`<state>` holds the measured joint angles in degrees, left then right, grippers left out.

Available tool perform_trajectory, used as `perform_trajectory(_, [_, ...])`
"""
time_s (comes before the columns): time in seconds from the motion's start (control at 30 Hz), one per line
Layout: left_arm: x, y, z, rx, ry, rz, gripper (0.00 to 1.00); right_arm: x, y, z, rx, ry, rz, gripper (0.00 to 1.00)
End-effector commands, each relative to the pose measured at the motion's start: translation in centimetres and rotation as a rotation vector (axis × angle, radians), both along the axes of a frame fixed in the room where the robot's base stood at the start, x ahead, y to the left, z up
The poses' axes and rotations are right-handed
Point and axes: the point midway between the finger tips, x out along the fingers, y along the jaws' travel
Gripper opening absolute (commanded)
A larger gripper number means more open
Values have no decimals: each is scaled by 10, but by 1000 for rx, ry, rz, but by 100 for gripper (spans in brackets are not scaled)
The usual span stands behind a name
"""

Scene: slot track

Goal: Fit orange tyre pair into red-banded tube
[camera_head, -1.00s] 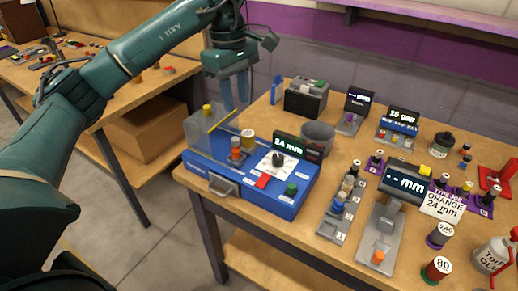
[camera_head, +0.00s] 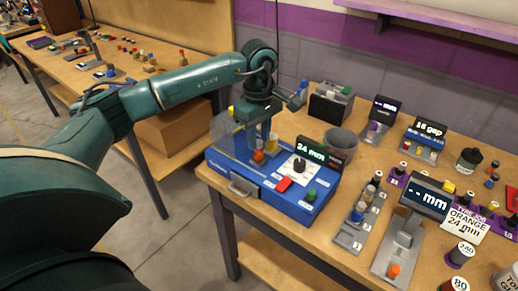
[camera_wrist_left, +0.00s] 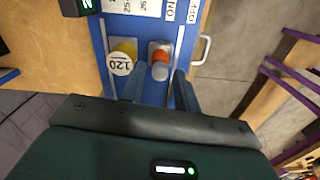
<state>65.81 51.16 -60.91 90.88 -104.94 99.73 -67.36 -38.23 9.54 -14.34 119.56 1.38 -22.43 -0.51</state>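An orange piece with a grey top, which looks like the orange tyre pair (camera_head: 258,156), stands on the blue machine (camera_head: 292,207). It also shows in the wrist view (camera_wrist_left: 160,57). My left gripper (camera_head: 258,146) is above it, pointing down, with its fingers apart. In the wrist view the fingers (camera_wrist_left: 160,92) are apart with the piece ahead, between their lines; no contact is visible. A tube marked 80 (camera_head: 460,284) is cut off at the lower right edge; its red band is not clear now. My right gripper is not in view.
A yellow tube marked 120 (camera_wrist_left: 122,58) stands beside the piece. A display reading 24 mm (camera_head: 311,150) and a grey cup (camera_head: 341,145) are behind it. A gauge (camera_head: 424,200) with another orange piece (camera_head: 393,269) stands at right, past a grey rack (camera_head: 360,220).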

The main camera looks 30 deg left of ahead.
Motion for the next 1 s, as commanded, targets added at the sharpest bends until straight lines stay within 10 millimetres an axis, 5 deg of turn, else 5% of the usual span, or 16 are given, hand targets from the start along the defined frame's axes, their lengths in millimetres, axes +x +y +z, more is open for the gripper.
perform_trajectory(0.33, [0,0,-11,0,-1,0,31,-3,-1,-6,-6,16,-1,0])
perform_trajectory(0.7, [0,0,-11,0,-1,0,1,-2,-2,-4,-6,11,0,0])
perform_trajectory(1.0, [0,0,-9,-1,-3,0,0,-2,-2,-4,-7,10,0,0])
